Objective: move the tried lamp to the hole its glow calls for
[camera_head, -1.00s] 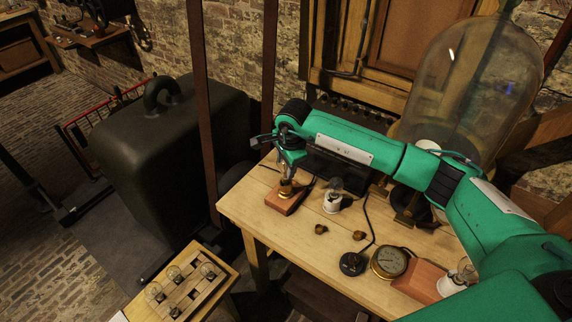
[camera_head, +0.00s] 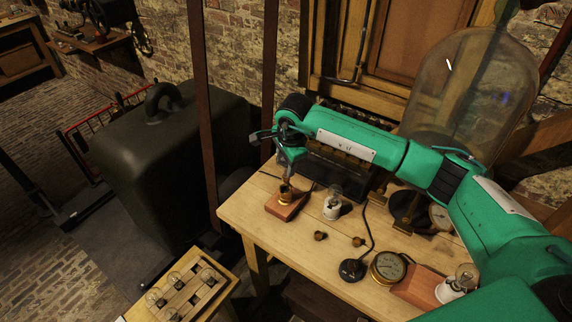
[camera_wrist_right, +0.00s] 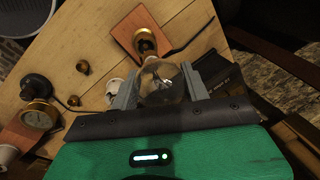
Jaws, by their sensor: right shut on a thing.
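A clear glass lamp (camera_wrist_right: 160,84) sits between the fingers of my right gripper (camera_wrist_right: 160,92) in the right wrist view, and I see no clear glow in it. The gripper (camera_head: 286,177) is shut on it, right above the brass socket (camera_head: 286,196) on a wooden block (camera_head: 283,209). The socket also shows beyond the bulb in the wrist view (camera_wrist_right: 146,42). I cannot tell whether the lamp's base is in the socket or just above it. At lower left, a wooden tray (camera_head: 218,298) with holes holds several clear lamps. My left gripper is out of view.
A lamp in a white holder (camera_head: 333,203) stands right of the block, and another (camera_head: 459,284) at the right. Small brass pieces (camera_head: 320,236), a black switch (camera_head: 352,269) and a round gauge (camera_head: 388,266) lie forward. A glass bell jar (camera_head: 470,90) stands behind.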

